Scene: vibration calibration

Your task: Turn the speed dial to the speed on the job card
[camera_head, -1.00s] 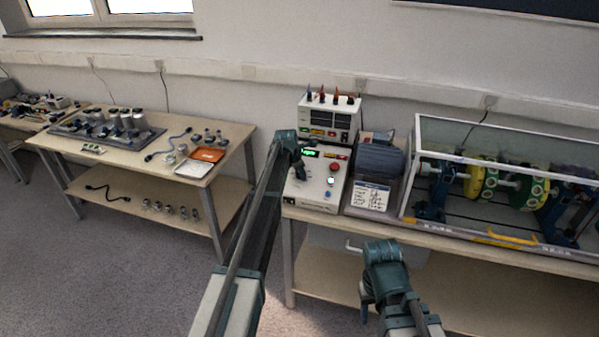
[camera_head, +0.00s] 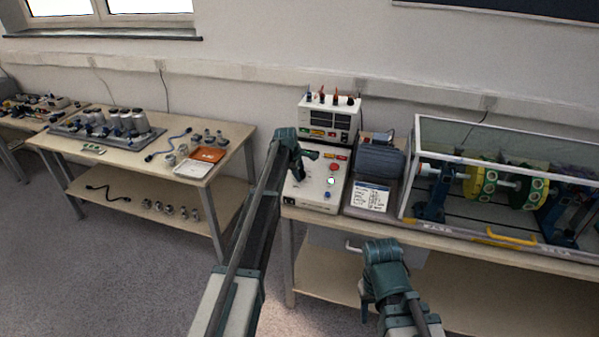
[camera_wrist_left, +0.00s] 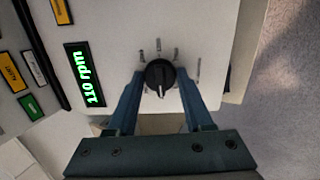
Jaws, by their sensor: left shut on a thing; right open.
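The speed dial (camera_wrist_left: 158,76) is a black round knob with a pale pointer line on the white control box (camera_head: 321,194). In the left wrist view it sits between the fingers of my left gripper (camera_wrist_left: 160,88), which is shut on it. The green display (camera_wrist_left: 86,76) beside it reads 110 rpm. In the head view my left gripper (camera_head: 299,172) is over the box's upper left part and hides the dial and display. A white printed card (camera_head: 371,197), perhaps the job card, stands before the motor; its text is too small to read. My right gripper (camera_head: 366,308) is open and empty before the bench.
The grey-blue motor (camera_head: 380,160) and a glass-sided rig (camera_head: 500,190) with yellow and green discs stand to the right of the box. A white instrument (camera_head: 329,118) with plugs is behind it. Another table (camera_head: 120,160) with parts stands left.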

